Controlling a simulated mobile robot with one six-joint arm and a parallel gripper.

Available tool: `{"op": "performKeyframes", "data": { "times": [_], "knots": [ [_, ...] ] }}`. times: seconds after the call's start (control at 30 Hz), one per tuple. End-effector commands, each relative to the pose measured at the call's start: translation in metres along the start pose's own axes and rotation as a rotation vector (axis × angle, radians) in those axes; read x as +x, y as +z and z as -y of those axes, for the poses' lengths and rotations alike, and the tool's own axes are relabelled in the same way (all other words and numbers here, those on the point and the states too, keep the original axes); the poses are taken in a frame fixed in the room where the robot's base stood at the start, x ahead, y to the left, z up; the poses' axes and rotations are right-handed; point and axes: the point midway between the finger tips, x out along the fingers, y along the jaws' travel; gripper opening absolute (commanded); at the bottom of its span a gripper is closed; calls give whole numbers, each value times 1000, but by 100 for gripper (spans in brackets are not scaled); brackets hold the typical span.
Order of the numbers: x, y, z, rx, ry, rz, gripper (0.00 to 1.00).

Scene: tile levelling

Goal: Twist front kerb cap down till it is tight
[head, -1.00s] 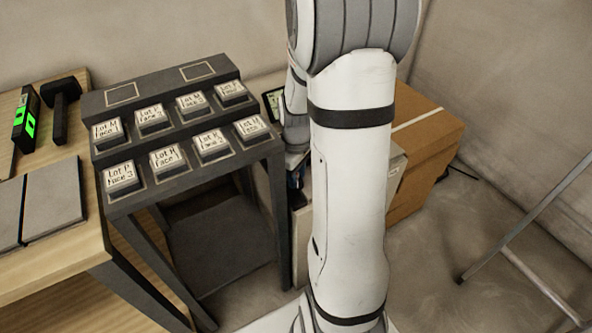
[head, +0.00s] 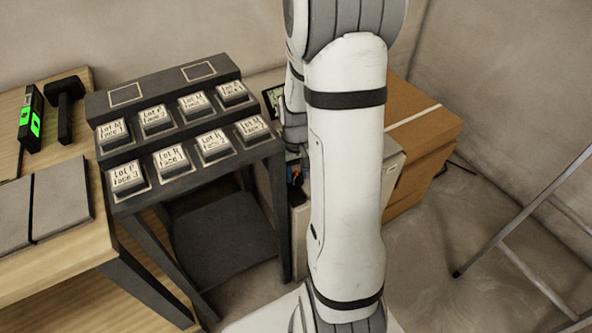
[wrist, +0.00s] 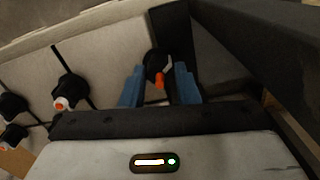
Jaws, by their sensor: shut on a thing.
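In the wrist view, my gripper (wrist: 159,84) has its two blue fingers on either side of a black cap (wrist: 156,62) with an orange part facing the camera. It is shut on this cap, which sits at a dark joint by the edge of a pale tile (wrist: 112,52). The cap's underside is hidden, so I cannot tell how tightly it seats. Another black cap (wrist: 71,88) with a white and orange part stands to the left. In the head view my arm hides the gripper and the held cap.
A dark stepped rack (head: 185,128) holds several labelled blocks. The wooden bench (head: 70,268) at left bears grey tiles (head: 62,200), a black mallet (head: 66,105) and a green-lit level (head: 31,118). A cardboard box (head: 425,150) stands behind my arm; a metal stand (head: 515,213) is at right.

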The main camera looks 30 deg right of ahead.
Motion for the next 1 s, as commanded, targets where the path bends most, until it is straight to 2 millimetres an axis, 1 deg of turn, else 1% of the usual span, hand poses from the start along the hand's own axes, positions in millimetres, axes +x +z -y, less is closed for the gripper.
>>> {"op": "performKeyframes", "data": {
  "times": [0.43,0.47,0.7,0.73,1.0],
  "knots": [
    [0,0,0,10,0,-1,5],
    [0,0,0,10,0,-1,29],
    [0,0,0,10,0,-1,48],
    [0,0,0,10,0,-1,50],
    [0,0,0,1,0,0,50]
  ]
}}
